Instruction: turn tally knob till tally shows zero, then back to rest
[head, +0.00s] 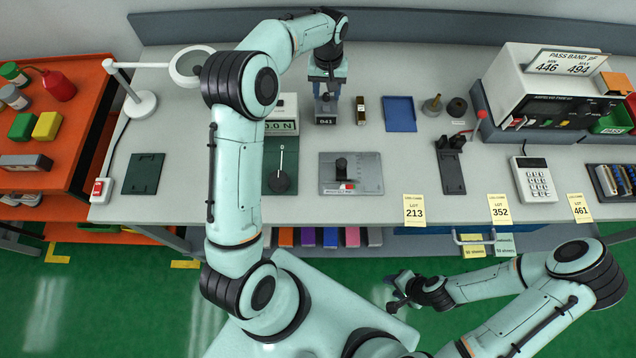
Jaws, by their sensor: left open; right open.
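The tally (326,119) is a small grey box at the back middle of the bench. Its dark front window seems to read 041, in small digits. My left gripper (327,92) points down right over the tally's top, with its jaws open. The tally's knob is hidden or too small to make out behind the gripper, and I cannot tell whether the fingers touch it. My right gripper (394,291) is open and empty, low in front of the bench and far from the tally.
A white gauge reading 0.0 N (281,128) stands just left of the tally, partly behind my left arm. A small dark and brown block (360,110) and a blue mat (400,114) lie to its right. A grey plate with a black knob (351,173) lies in front.

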